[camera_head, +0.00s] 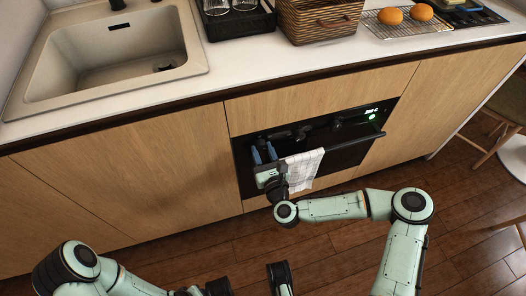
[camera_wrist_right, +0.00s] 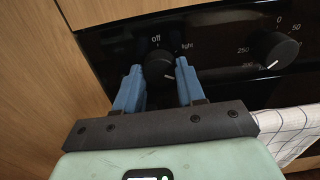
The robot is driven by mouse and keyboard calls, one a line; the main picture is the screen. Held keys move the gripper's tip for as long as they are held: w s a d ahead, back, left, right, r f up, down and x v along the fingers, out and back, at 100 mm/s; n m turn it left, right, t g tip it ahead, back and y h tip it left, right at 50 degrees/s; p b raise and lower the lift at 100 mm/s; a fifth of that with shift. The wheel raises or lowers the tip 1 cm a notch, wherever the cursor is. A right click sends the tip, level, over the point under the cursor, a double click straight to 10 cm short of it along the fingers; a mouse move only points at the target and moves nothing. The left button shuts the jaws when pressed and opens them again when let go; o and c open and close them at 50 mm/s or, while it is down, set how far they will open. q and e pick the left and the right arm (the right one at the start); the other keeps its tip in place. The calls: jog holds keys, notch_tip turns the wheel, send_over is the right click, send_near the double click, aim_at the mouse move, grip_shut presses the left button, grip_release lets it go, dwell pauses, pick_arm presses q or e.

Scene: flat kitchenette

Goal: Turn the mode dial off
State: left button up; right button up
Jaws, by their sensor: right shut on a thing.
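The mode dial (camera_wrist_right: 158,64) is a round black knob on the oven's black panel. The word "off" is printed above it and "light" to its upper right. A pale mark on the dial is at its lower right, away from "off". My right gripper (camera_wrist_right: 158,84) has its blue fingers on either side of the dial and is shut on it. In the head view the right gripper (camera_head: 264,154) is at the left end of the oven panel, and the dial is hard to make out there.
A second dial (camera_wrist_right: 274,50) with temperature numbers sits to the right. A towel (camera_head: 303,168) hangs over the oven handle, close beside my right gripper. The oven (camera_head: 345,155) has a lit green display. A sink (camera_head: 115,55), basket (camera_head: 318,22) and buns stand above.

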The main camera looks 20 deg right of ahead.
pick_arm(q)
jog(key=w+r+t+p, duration=0.2)
jog(key=w+r+p, duration=0.1)
jog(key=w+r, duration=0.25)
pick_arm(e)
jog(key=n, duration=0.4)
jog(key=shift+r, duration=0.1)
jog(key=shift+n+p, duration=0.45)
jog(key=shift+n, duration=0.55)
jog(key=n+p, duration=0.1)
jog(key=n, duration=0.3)
jog(key=shift+n+p, duration=0.3)
jog(key=n, duration=0.2)
jog(key=shift+n+p, duration=0.3)
jog(key=shift+p, duration=0.05)
jog(key=n, duration=0.2)
jog(key=shift+n, duration=0.4)
jog(key=n, duration=0.3)
jog(key=shift+d+n, duration=0.1)
jog(key=shift+n, duration=0.2)
pick_arm(q)
jog(key=s+d+r+g+h, duration=0.1)
jog(key=s+d+r, duration=0.2)
jog(key=s, duration=0.2)
jog(key=shift+s+d+r+m+g, duration=0.15)
jog(key=shift+s+d+m+g, duration=0.15)
jog(key=shift+s+d+g, duration=0.1)
pick_arm(e)
jog(key=shift+n, duration=2.1)
